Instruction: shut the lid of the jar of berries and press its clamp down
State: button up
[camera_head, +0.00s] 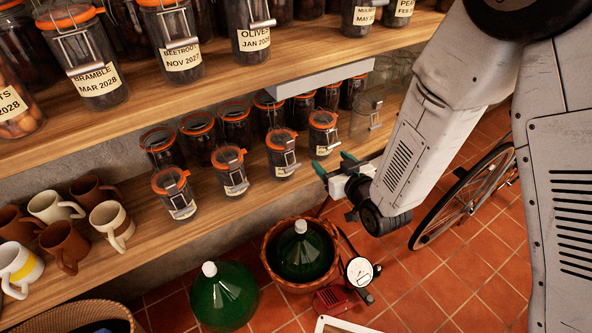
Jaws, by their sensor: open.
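Several dark-filled clamp jars with orange seals stand in two rows on the lower shelf (120,218). The front row has a jar at the left (177,195), two in the middle (231,172) (282,155) and one at the right (322,134). Their labels are too small to read, so I cannot tell which holds berries. Wire clamps hang at their fronts; I cannot tell which lid or clamp is open. My gripper (333,166) is open and empty, with green fingertips, apart from the jars, to the right of and below the rightmost front jar in the picture.
The upper shelf (190,92) carries larger labelled jars above. Mugs (65,246) stand at the lower shelf's left. A clear glass jar (368,110) stands at its right. Below are green bottles (222,297), a basket (290,284), a gauge (360,271) and a bicycle wheel (465,200).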

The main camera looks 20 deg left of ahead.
aim_at(294, 168)
jog(key=s+a+f+n+y, duration=0.1)
jog(key=s+a+f+y, duration=0.3)
jog(key=s+f, duration=0.15)
jog(key=x, duration=0.7)
jog(key=shift+s+a+r, duration=0.1)
jog(key=shift+s+r, duration=0.05)
jog(key=shift+r, duration=0.25)
